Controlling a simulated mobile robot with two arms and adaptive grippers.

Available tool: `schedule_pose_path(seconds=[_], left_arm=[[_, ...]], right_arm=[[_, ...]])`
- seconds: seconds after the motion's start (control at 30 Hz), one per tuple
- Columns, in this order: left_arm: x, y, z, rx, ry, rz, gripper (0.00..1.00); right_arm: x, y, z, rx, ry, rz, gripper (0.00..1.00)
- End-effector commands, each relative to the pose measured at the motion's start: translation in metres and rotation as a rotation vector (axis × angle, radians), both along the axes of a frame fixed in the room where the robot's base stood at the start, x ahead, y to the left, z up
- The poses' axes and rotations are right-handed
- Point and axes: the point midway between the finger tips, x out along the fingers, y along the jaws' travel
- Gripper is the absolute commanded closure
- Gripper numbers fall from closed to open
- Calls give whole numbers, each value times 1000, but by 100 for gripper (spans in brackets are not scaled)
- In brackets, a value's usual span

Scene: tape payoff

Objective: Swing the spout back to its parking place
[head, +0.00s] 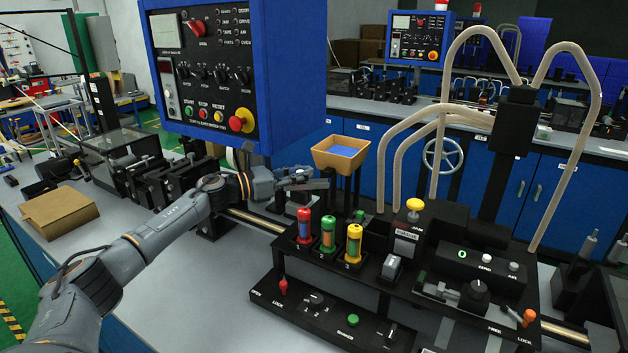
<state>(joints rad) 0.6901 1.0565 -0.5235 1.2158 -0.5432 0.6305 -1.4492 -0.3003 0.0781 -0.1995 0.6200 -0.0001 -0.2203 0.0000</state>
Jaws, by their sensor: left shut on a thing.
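My left gripper (303,179) reaches in from the left, just in front of the tan hopper (341,153) and above the back edge of the black station. It is shut on a small dark part, which looks like the spout; its outline is mostly hidden by the fingers and blends with the black fixtures. I cannot make out the spout's pivot or its parking place. My right gripper is not in view.
Red, green and yellow cylinders (327,235) stand just below the gripper on the black station. A blue control panel (208,70) hangs close above my left arm. Pale hoses (437,150) arch at the right. A cardboard box (60,214) lies at the left.

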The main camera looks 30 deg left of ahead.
Motion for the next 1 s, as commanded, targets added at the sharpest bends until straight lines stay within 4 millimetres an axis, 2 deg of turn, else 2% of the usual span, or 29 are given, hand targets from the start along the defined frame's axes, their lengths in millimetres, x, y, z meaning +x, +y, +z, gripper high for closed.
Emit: schedule_pose_path(seconds=[0.03, 0.37, 0.4, 0.5, 0.83, 1.0], left_arm=[[-1, 6, -3, 5, 5, 9, 100], [-1, 7, -2, 6, 4, 11, 100], [-1, 7, -2, 6, 4, 11, 77], [-1, 6, -1, 6, 4, 10, 59], [-1, 3, 0, 3, 1, 3, 59], [-13, 11, -2, 3, 4, 5, 59]], right_arm=[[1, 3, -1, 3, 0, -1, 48], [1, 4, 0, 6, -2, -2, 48], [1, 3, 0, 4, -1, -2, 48], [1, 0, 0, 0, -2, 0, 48], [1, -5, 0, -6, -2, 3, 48], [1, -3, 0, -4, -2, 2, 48]])
